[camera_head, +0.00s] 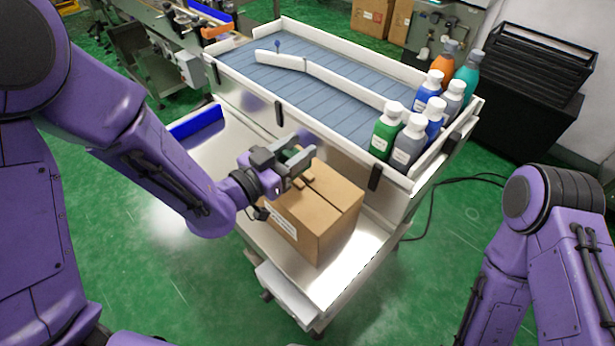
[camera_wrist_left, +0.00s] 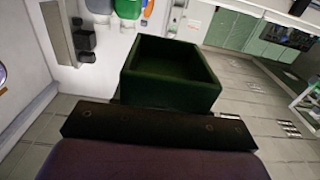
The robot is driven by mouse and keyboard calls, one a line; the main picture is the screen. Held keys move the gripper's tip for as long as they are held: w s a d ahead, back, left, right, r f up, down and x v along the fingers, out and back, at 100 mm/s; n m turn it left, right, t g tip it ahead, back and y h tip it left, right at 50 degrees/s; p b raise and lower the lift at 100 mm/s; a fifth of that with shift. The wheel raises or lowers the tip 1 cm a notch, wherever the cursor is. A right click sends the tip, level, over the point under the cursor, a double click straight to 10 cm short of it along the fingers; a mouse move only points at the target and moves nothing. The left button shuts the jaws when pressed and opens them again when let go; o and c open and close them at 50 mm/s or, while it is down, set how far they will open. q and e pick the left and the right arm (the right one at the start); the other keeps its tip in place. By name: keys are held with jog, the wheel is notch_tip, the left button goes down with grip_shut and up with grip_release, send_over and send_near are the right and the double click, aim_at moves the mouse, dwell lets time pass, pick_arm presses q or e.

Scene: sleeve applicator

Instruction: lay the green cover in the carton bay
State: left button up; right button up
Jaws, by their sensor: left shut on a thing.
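My left gripper (camera_head: 297,162) is above the far left part of a brown carton (camera_head: 312,225) in the head view. It is shut on the green cover (camera_wrist_left: 172,75), a dark green, box-like piece with a hollow facing the wrist camera. In the head view only a small bit of green shows between the fingers. I cannot tell whether the cover touches the carton. The carton stands on a shiny metal lower shelf (camera_head: 345,270); which part is the carton bay is not clear. My right gripper is not in view; only its arm shows at right.
A blue-slatted conveyor (camera_head: 330,85) with white rails runs behind the shelf. Several capped bottles (camera_head: 410,140) stand at its right end. A blue item (camera_head: 196,122) lies at the shelf's left. Bare shelf shows in front of the carton and to its right.

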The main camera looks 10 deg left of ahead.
aim_at(308, 173)
pick_arm(q)
jog(key=w+f, duration=0.1)
jog(key=d+f, duration=0.1)
jog(key=shift+w+d+f, duration=0.25)
jog(key=shift+w+f, duration=0.05)
jog(key=shift+w, duration=0.1)
jog(key=f, duration=0.3)
jog(key=shift+w+d+f+p, duration=0.3)
jog(key=shift+p, duration=0.05)
jog(key=shift+s, duration=0.1)
jog(key=shift+f+b, duration=0.25)
jog(key=shift+b, duration=0.1)
jog(key=o, duration=1)
jog(key=shift+r, duration=0.1)
jog(key=shift+o, duration=0.2)
